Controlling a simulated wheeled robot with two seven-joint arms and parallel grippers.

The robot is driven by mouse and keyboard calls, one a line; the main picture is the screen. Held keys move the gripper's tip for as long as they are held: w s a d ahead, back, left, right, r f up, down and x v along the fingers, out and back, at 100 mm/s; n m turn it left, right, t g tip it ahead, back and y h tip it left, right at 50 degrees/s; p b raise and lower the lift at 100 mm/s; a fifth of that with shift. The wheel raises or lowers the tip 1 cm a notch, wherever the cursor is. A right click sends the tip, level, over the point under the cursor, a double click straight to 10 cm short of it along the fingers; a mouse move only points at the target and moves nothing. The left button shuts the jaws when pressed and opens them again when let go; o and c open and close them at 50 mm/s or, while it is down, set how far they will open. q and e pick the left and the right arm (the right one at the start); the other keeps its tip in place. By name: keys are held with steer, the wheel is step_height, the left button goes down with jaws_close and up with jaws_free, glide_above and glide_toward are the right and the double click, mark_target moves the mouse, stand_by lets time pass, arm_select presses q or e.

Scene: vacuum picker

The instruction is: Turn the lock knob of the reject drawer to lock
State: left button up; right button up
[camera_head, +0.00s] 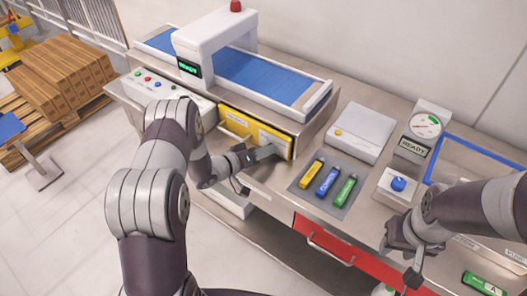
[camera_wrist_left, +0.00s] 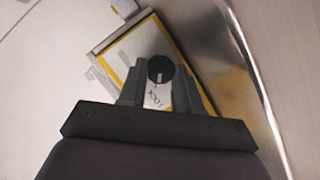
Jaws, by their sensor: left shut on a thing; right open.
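The reject drawer's yellow front (camera_head: 236,122) sits under the conveyor in the head view. In the left wrist view its yellow-edged face (camera_wrist_left: 113,67) fills the middle. A round black lock knob (camera_wrist_left: 161,67) with a pale mark lies between my left fingertips there. The word LOCK (camera_wrist_left: 153,97) is printed beside it, between the fingers. My left gripper (camera_head: 276,151) is shut on the knob; it also shows in the left wrist view (camera_wrist_left: 158,85). In the head view the knob is hidden by the gripper. My right gripper (camera_head: 402,268) is open and empty near the counter's front edge.
Yellow, blue and green sticks (camera_head: 328,182) lie on a dark mat right of the drawer. A blue button box (camera_head: 397,185), a dial gauge (camera_head: 425,125) and a white scale-like box (camera_head: 358,133) stand behind. A red drawer (camera_head: 335,248) is below the counter.

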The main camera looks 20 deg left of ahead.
stand_by(0.3)
arm_select(q)
steer(key=o, duration=0.8)
steer(key=b+v, duration=0.1)
steer(key=v, duration=1.1)
steer(key=shift+s+a, duration=0.2)
steer(key=shift+a, duration=0.15)
